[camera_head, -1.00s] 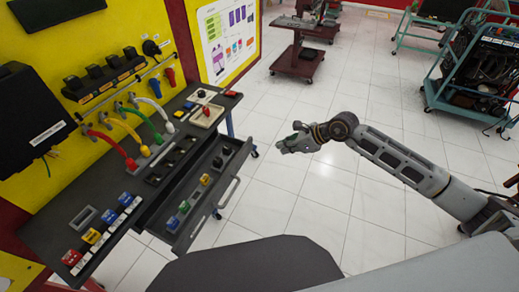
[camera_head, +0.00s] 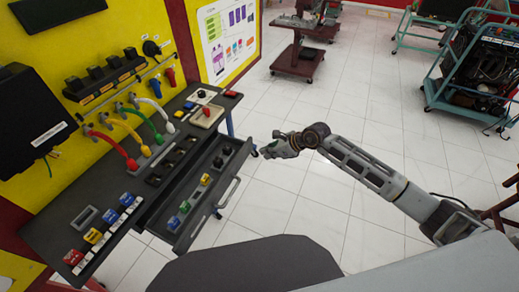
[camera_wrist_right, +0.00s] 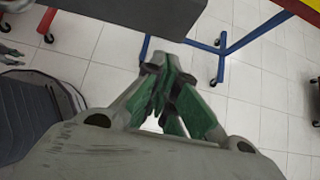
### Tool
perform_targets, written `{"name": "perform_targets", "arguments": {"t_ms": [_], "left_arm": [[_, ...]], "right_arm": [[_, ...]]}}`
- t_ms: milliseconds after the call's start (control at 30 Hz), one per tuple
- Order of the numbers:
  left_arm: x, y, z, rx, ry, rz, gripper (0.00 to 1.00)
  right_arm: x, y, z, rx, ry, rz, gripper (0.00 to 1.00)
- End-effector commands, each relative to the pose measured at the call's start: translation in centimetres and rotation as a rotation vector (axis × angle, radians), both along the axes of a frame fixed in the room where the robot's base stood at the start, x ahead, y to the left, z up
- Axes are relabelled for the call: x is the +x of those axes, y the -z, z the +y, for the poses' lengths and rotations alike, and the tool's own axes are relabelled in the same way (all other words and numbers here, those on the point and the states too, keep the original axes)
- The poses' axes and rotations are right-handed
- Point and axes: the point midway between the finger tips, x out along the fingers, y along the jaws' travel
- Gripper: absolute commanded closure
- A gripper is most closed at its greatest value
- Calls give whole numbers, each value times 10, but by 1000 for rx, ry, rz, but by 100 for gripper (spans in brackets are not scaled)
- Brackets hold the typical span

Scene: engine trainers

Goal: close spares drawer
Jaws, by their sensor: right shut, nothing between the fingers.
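The spares drawer (camera_head: 194,222) stands pulled out from the front of the dark workbench (camera_head: 60,215). Several small coloured parts lie inside it, and a light bar handle (camera_head: 229,193) runs along its front. My right gripper (camera_head: 266,152) is shut and empty, in the air to the right of the drawer's far end, apart from the handle. In the right wrist view the green-padded fingers (camera_wrist_right: 160,85) are together, and a dark grey box-like part of the bench or drawer (camera_wrist_right: 150,14) shows beyond them.
Coloured hoses (camera_head: 112,143) and blocks sit on the bench against the yellow wall panel. A teal engine cart (camera_head: 468,100) stands at the right and a dark red stand (camera_head: 299,62) at the back. The tiled floor (camera_head: 300,120) between is clear.

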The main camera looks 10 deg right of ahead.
Motion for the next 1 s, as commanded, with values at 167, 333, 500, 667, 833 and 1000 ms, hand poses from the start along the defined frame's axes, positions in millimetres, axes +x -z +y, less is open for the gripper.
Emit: {"name": "perform_targets", "arguments": {"t_ms": [167, 333, 500, 667, 833, 1000], "left_arm": [[-2, -3, 0, 0, 0, 3, 68], [-5, -4, -1, -1, 1, 6, 68], [-8, -5, -3, -3, 0, 9, 68], [-9, -5, -6, -6, 0, 10, 68], [-9, -5, -6, -6, 0, 10, 68], [-7, -4, -6, -6, 0, 9, 68]], "right_arm": [[10, -3, 12, 0, -1, -3, 100], [16, -3, 22, 1, 0, -2, 100], [20, -2, 27, -1, 0, -3, 100], [21, -2, 28, 0, -1, -2, 100], [21, -2, 28, 0, -1, -2, 100], [21, -2, 29, 0, 0, -2, 100]]}}
